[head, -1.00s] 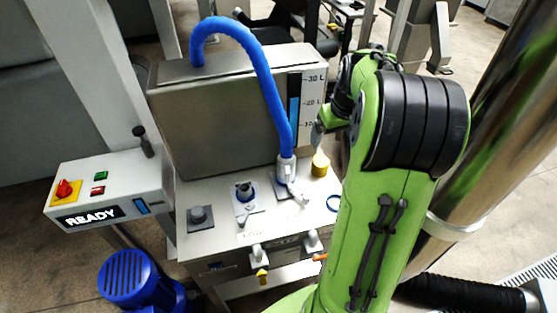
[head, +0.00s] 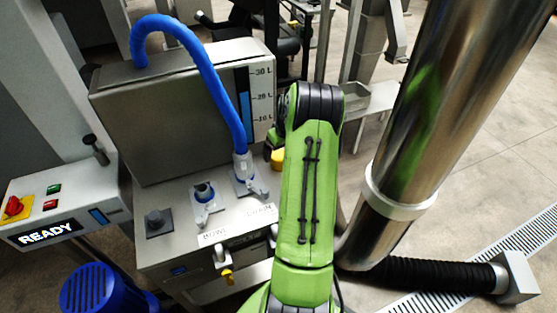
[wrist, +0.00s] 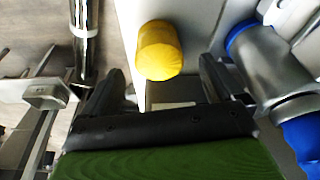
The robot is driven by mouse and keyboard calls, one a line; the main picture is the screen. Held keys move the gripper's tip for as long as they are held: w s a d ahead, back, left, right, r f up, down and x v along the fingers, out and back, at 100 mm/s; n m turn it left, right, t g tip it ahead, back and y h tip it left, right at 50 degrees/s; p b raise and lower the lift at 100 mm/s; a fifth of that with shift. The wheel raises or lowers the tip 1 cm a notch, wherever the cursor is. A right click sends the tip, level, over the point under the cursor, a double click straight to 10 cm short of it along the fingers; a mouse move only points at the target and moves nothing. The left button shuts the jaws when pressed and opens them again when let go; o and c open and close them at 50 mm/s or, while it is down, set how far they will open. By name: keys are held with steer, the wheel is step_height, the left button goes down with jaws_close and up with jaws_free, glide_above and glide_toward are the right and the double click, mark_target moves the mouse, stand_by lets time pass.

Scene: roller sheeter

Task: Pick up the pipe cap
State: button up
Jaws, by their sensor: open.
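A short yellow cylinder (head: 278,159), which looks like the pipe cap, sits at the right edge of the grey machine's top. It also shows in the wrist view (wrist: 160,52), its rounded end toward the camera. My gripper (wrist: 161,68) is open, with one black finger to each side of the yellow cylinder in the picture. I cannot tell how far the cylinder is from the fingers in depth, and nothing shows as held. In the head view my green arm hides most of the gripper.
A blue hose (head: 222,88) runs from the tank (head: 180,120) to a fitting beside the cylinder. A control box (head: 65,205) is at left, a steel column (head: 445,85) at right.

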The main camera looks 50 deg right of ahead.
mark_target(279, 155)
steer(key=x, duration=0.5)
steer(key=shift+d+f+b, duration=0.1)
steer(key=shift+f+b, duration=0.05)
steer(key=shift+b, duration=0.25)
steer(key=c, duration=1.1)
